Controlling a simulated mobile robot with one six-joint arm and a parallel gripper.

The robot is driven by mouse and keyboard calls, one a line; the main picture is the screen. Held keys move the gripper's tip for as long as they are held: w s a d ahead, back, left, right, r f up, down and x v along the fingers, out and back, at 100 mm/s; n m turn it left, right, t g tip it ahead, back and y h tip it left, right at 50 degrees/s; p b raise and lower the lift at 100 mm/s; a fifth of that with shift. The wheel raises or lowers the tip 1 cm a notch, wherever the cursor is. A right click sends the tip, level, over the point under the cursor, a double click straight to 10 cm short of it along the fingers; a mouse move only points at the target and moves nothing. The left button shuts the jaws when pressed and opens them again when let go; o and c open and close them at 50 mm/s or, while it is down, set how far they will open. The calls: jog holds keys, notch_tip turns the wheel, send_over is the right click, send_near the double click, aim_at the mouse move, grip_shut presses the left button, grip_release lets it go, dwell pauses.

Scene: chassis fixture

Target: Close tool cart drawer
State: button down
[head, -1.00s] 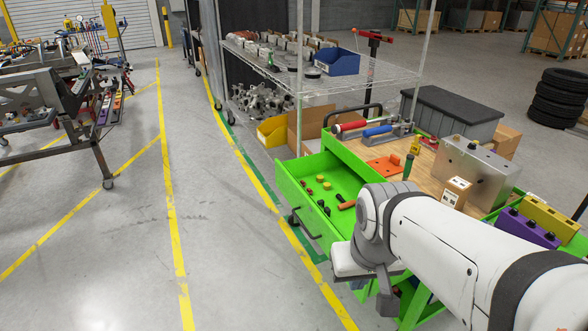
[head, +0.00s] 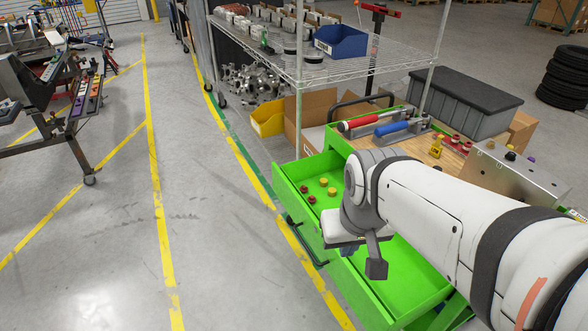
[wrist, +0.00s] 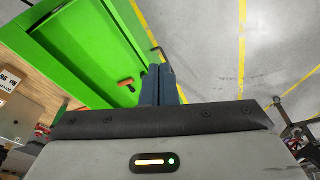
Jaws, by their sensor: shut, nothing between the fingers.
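The green tool cart drawer (head: 298,208) stands open, pulled out to the left from the cart. Yellow and red knobs lie in its far end. A dark bar handle (head: 308,247) runs along its outer front. In the wrist view the green drawer (wrist: 75,35) fills the upper left, with an orange-handled item (wrist: 126,83) inside. My gripper (head: 376,268) is shut and empty, and in the head view it overlaps the near part of the drawer. In the wrist view its dark fingers (wrist: 162,85) lie beside the drawer's front edge; contact cannot be told. My arm hides the drawer's middle.
The cart's top holds red- and blue-handled tools (head: 395,127) and a metal box (head: 497,168). A wire shelf (head: 370,68) stands behind, with a yellow bin (head: 267,122) and cardboard boxes below. The floor left of the drawer is clear, with yellow lines.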

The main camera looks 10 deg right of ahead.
jog(key=shift+a, duration=0.1)
jog(key=w+a+f+n+t+h+b, duration=0.15)
jog(key=w+a+f+b, duration=0.25)
jog(key=w+f+b, duration=0.8)
jog(key=w+a+f+n+t+h+b, duration=0.1)
jog(key=w+a+f+t+h+b, duration=0.15)
jog(key=w+f+b, duration=0.95)
jog(key=w+d+f+b, duration=0.1)
jog(key=f, duration=0.1)
jog(key=w+d+f+b, duration=0.1)
jog(key=d+f, duration=0.1)
jog(key=w+d+f+b, duration=0.1)
jog(key=d+f+b, duration=0.1)
jog(key=shift+w+d+f, duration=0.15)
jog(key=shift+w+f, duration=0.15)
jog(key=shift+f, duration=0.05)
jog(key=shift+w+d, duration=0.25)
jog(key=shift+d, duration=0.3)
